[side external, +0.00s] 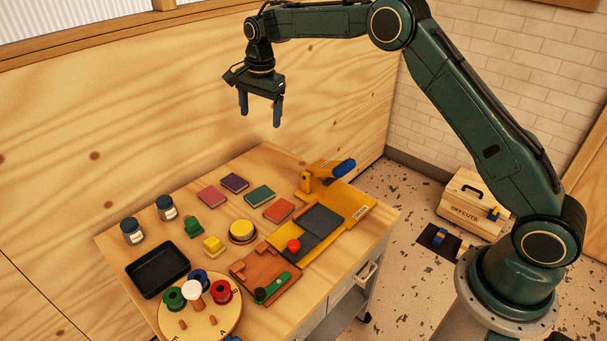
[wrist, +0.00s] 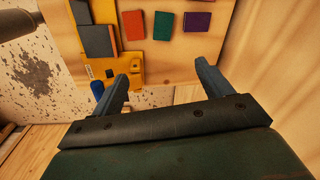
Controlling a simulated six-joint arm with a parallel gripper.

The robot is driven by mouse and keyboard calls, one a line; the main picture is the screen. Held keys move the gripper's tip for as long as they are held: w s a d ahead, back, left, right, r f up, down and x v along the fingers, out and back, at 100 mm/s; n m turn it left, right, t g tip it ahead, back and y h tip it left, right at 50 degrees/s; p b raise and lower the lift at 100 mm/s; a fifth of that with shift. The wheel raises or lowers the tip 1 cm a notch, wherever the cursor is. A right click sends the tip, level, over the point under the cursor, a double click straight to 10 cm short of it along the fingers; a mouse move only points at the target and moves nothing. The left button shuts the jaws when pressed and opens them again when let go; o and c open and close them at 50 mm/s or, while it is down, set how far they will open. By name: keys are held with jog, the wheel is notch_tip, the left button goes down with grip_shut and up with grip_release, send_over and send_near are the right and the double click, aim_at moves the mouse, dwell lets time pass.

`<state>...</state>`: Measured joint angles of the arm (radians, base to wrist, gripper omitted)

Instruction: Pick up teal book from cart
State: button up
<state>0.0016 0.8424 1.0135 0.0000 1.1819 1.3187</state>
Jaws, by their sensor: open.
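The teal book (side external: 260,196) lies flat on the wooden cart top (side external: 140,232), between an orange book (side external: 279,209) and a purple book (side external: 234,183). In the wrist view the teal book (wrist: 163,26) is near the top edge, above the space between my fingers. My gripper (side external: 261,114) is open and empty, with its fingers pointing down, well above the cart and the books. In the wrist view both fingers of my gripper (wrist: 162,72) are spread apart.
A pink book (side external: 210,196) lies beside the purple one. A yellow board (side external: 358,212) with a blue-handled tool (side external: 325,174) is right of the books. Jars (side external: 166,207), a black tray (side external: 157,269) and a round spool board (side external: 208,328) stand left and front. A wooden wall rises behind.

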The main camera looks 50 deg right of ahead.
jog(key=w+f+m+g, duration=0.1)
jog(key=w+f+m, duration=0.3)
jog(key=f, duration=1.1)
send_over(259, 194)
jog(key=shift+f, duration=4.4)
jog(key=shift+s+f, duration=0.1)
jog(key=shift+f, duration=2.45)
jog(key=c, duration=1.1)
jog(key=shift+r, duration=0.2)
notch_tip(259, 194, up, 20)
jog(key=shift+f, duration=0.2)
